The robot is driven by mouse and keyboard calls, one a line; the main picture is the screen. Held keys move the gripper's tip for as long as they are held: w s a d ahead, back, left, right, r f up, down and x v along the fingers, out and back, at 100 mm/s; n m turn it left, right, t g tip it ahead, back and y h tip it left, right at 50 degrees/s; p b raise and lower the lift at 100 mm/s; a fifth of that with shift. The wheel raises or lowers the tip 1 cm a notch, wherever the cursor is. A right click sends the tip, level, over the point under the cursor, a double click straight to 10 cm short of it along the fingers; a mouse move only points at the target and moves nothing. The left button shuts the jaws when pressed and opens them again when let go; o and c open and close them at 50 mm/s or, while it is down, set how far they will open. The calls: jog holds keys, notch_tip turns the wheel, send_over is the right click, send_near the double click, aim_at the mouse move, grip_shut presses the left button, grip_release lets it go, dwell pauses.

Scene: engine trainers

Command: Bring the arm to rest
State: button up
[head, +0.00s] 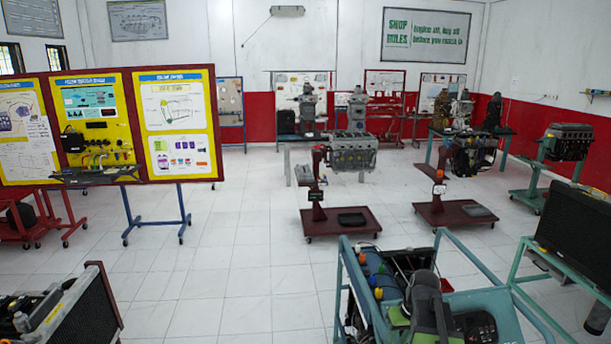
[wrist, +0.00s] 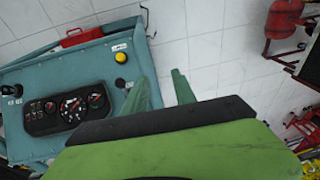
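My gripper (wrist: 158,86) shows in the wrist view with two teal fingers standing apart beyond a green and black body. White floor tiles show between the fingers, and nothing is held. The left finger overlaps the edge of a teal instrument panel in the picture; I cannot tell whether they touch. In the head view, a grey and green shape low in front looks like part of my arm, but its fingers cannot be made out.
The teal panel (wrist: 110,65) carries a black gauge cluster (wrist: 68,107) and a yellow button (wrist: 120,58). A teal-framed trainer (head: 480,297) stands close in front, with a radiator trainer (head: 577,235) to its right. Display boards (head: 97,125) stand left. Tiled floor (head: 220,265) is open at centre left.

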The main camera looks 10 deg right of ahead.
jog(key=s+a+g+h, duration=0.1)
jog(key=s+a, duration=0.2)
jog(key=a, duration=1.5)
jog(key=s+f+b, duration=0.3)
jog(key=f+b, duration=1.1)
jog(key=f, duration=0.1)
jog(key=shift+a+g+b, duration=0.35)
jog(key=shift+a+g, duration=0.05)
jog(key=shift+a, duration=0.05)
jog(key=shift+s, duration=0.1)
